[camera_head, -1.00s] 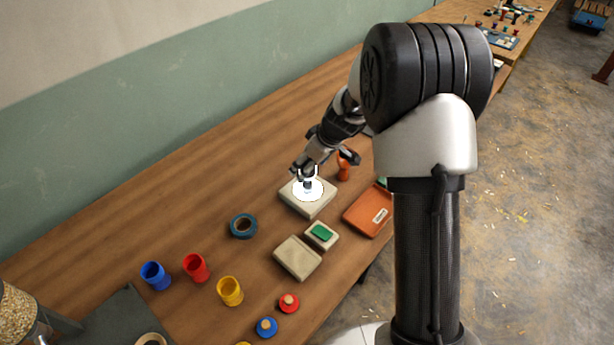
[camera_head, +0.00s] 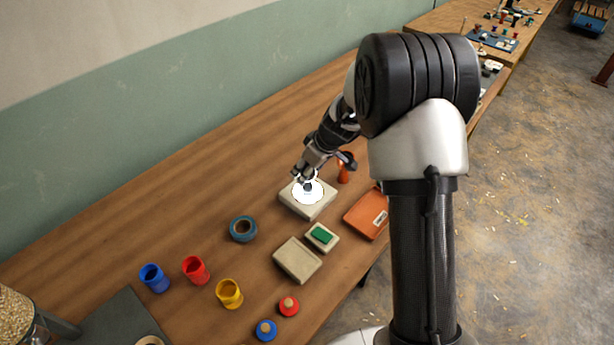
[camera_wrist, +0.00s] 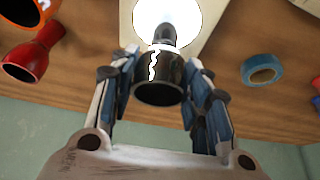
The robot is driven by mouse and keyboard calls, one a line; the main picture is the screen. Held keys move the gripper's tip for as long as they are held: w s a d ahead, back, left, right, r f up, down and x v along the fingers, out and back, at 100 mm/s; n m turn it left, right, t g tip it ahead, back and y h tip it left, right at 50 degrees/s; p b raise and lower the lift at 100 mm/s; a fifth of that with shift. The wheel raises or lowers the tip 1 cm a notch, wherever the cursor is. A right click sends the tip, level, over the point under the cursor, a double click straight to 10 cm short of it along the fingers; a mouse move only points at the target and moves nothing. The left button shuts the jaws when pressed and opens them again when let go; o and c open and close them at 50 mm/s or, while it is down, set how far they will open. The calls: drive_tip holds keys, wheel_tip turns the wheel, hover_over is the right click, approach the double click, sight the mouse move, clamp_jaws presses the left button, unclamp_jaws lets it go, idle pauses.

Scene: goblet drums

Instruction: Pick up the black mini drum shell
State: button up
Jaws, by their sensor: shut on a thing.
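The black mini drum shell (camera_wrist: 158,82) is a small dark goblet with a white zigzag line on its side. In the wrist view it sits between the two fingers of my gripper (camera_wrist: 163,68), which is shut on its wider part. Its narrower end points towards a bright white round plate (camera_wrist: 180,12). In the head view my gripper (camera_head: 304,177) is over the white plate (camera_head: 308,196) of a pale box-shaped scale (camera_head: 310,209), and the shell shows only as a small dark shape. Whether the shell touches the plate I cannot tell.
An orange goblet (camera_head: 345,168) stands close behind the scale. An orange box (camera_head: 366,213), a beige box (camera_head: 297,260), a green-topped pad (camera_head: 321,236) and a blue tape ring (camera_head: 243,229) lie nearby. Blue (camera_head: 154,278), red (camera_head: 196,270) and yellow (camera_head: 229,294) cups stand front left.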

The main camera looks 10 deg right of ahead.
drive_tip(key=c, duration=0.3)
